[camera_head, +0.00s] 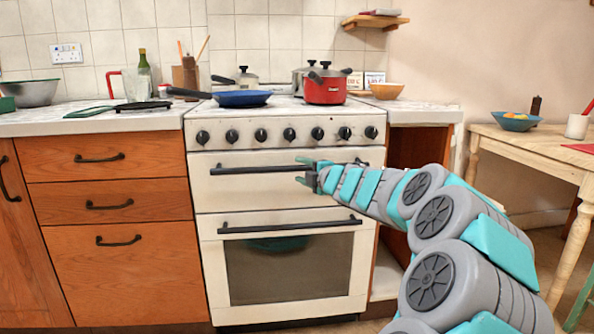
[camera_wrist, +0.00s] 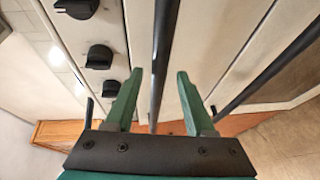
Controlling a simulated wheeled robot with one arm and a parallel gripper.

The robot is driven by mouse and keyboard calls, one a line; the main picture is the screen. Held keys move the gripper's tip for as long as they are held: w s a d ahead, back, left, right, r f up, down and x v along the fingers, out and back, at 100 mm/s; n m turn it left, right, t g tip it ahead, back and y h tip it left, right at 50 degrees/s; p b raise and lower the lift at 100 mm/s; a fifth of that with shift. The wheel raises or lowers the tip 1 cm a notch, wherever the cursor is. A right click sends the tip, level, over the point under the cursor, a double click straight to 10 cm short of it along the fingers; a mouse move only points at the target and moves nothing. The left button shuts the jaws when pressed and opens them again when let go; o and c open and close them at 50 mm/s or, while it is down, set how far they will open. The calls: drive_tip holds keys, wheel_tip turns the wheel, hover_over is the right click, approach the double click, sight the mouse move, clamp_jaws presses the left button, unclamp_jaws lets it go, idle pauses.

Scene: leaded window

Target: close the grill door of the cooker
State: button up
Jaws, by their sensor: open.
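The white cooker (camera_head: 205,135) stands in the middle of the head view. Its grill door (camera_head: 250,192) is the upper cream panel below the knobs, and it looks flush or nearly flush with the front; a small gap cannot be ruled out. The dark grill door handle (camera_head: 245,169) runs across its top. In the wrist view, the handle bar (camera_wrist: 162,30) passes between the green fingers of my gripper (camera_wrist: 160,75). I cannot tell whether they touch it.
The oven door (camera_head: 215,270) below looks shut, with its own bar handle (camera_head: 285,227). A blue pan (camera_head: 243,98) and a red pot (camera_head: 325,90) stand on the hob. Wooden drawers (camera_head: 100,185) are at left, and a wooden table (camera_head: 535,145) is at right.

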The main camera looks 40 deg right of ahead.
drive_tip(key=shift+w+d+f, duration=0.1)
drive_tip(key=shift+w, duration=0.5)
drive_tip(key=shift+w+d+f, duration=0.1)
drive_tip(key=shift+w, duration=0.5)
clamp_jaws()
idle(0.6)
